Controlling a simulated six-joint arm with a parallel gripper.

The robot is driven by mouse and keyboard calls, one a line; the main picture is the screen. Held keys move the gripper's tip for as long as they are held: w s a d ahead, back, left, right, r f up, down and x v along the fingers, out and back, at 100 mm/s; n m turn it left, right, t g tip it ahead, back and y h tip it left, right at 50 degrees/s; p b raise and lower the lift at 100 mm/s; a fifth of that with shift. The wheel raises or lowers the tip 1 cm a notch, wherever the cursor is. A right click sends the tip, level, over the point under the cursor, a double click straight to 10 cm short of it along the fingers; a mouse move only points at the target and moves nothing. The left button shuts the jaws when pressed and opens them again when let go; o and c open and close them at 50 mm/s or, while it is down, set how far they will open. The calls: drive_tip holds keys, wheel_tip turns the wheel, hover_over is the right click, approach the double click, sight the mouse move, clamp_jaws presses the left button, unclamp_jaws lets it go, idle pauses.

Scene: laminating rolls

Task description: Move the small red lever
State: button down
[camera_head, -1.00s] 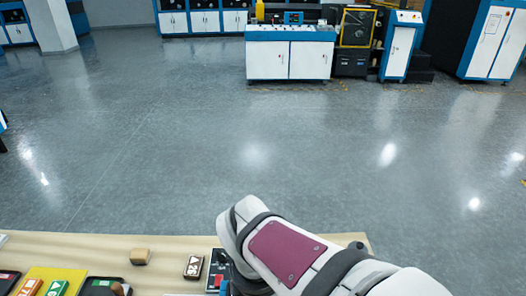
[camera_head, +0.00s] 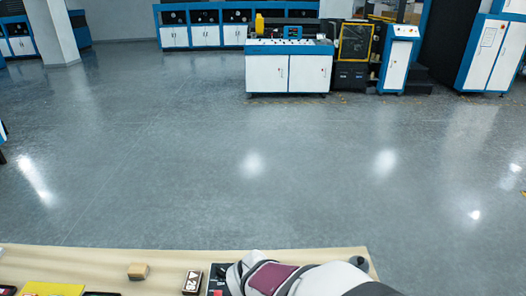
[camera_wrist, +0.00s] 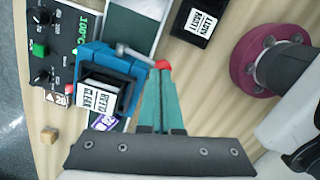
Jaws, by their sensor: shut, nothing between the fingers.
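In the wrist view, a small lever with a red knob (camera_wrist: 162,65) sits at the end of a thin metal rod that reaches right from a blue device (camera_wrist: 92,57). My gripper (camera_wrist: 164,73) has green fingers, closed together and empty. Their tips are right at the red knob; I cannot tell whether they touch it. In the head view my arm hides the lever, and my fingers do not show.
A control panel (camera_wrist: 62,22) with black knobs and a green switch lies left of the blue device. A black labelled block (camera_wrist: 199,24) lies beyond the lever.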

wheel_tip(320, 180, down, 2)
drive_tip(key=shift+f, duration=0.1)
drive_tip(key=a, duration=0.2)
drive_tip(key=s+a+r, duration=0.1)
drive_tip(key=shift+r, duration=0.1)
idle(0.5)
drive_tip(key=shift+w, duration=0.1)
wheel_tip(320, 180, up, 16)
drive_tip(key=a, duration=0.1)
drive_tip(key=shift+s+a, duration=0.2)
drive_tip(key=shift+s, duration=0.05)
